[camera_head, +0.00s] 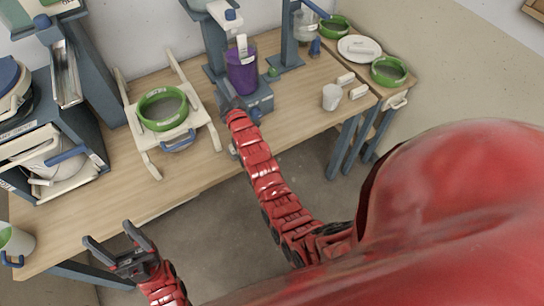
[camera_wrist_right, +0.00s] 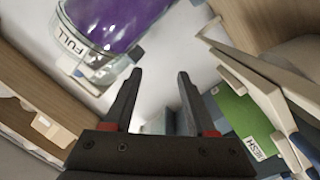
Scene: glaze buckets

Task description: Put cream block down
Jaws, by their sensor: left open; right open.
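Two small cream blocks show in the head view at the table's right end: one (camera_head: 345,79) lies behind the white cup, the other (camera_head: 358,92) to its right. I cannot tell which is the task's block. My right gripper (camera_wrist_right: 160,76) is open, with nothing between its fingers. In the head view it is beside the base of the stand under the purple container (camera_head: 241,72); the container, marked FULL, also shows in the wrist view (camera_wrist_right: 115,22). My left gripper (camera_head: 117,240) is open and empty, in front of the table's front edge.
A green-rimmed sieve (camera_head: 162,108) sits on a cream frame (camera_head: 146,152) left of the purple container. A white cup (camera_head: 332,97), a white plate (camera_head: 359,47) and green bowls (camera_head: 389,71) stand at the right. The front left tabletop (camera_head: 95,215) is clear.

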